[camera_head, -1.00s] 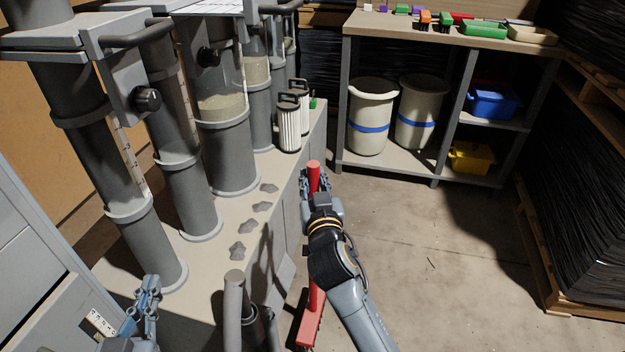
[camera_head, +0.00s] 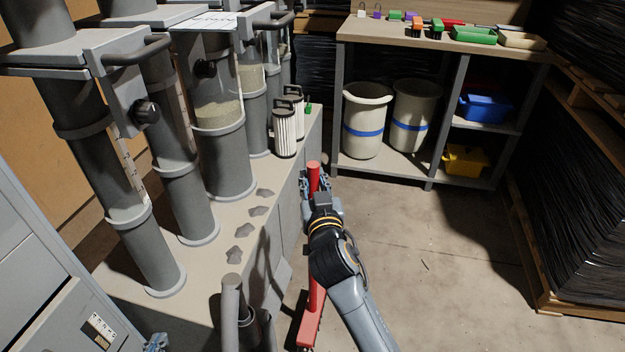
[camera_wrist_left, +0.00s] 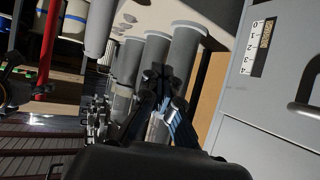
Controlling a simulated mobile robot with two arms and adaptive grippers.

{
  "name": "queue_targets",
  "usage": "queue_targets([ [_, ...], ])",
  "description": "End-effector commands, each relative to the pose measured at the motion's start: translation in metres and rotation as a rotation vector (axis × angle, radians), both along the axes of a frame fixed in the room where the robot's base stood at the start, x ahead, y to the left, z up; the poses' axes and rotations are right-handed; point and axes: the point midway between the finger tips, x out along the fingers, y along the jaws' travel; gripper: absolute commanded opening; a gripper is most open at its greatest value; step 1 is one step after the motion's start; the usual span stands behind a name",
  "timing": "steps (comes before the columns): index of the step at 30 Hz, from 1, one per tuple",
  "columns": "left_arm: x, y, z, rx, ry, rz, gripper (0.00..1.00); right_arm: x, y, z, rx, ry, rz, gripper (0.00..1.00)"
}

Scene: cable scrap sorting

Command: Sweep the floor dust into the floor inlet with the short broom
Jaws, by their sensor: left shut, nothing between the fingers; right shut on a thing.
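My right gripper (camera_head: 316,188) is shut around the red handle of the short broom (camera_head: 313,170). The broom stands roughly upright, with its red head (camera_head: 310,330) low at the bottom of the head view; my right arm hides part of the handle. My left gripper (camera_head: 156,343) shows only at the bottom edge of the head view. In the left wrist view its fingers (camera_wrist_left: 166,92) are shut and empty. Several flat grey patches (camera_head: 240,232) lie on the pale ledge; I cannot tell whether they are dust. A small dark mark (camera_head: 425,265) lies on the floor. I cannot make out the floor inlet.
Grey columns (camera_head: 170,262) stand on the ledge at left, near a grey cabinet (camera_head: 40,262). A workbench (camera_head: 440,45) with two pale bins (camera_head: 366,125) stands at the back. A loaded pallet (camera_head: 570,306) is at right. The middle floor is clear.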

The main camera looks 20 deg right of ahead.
Motion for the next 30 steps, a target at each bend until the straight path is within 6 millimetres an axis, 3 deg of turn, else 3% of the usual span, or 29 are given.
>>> queue_targets([
  [30, -0.068, 0.026, -0.052, 0.096, 0.429, 0.031, 0.0, 0.007, -0.006, 0.02, -0.001, -0.005, 0.005, 0.0],
])
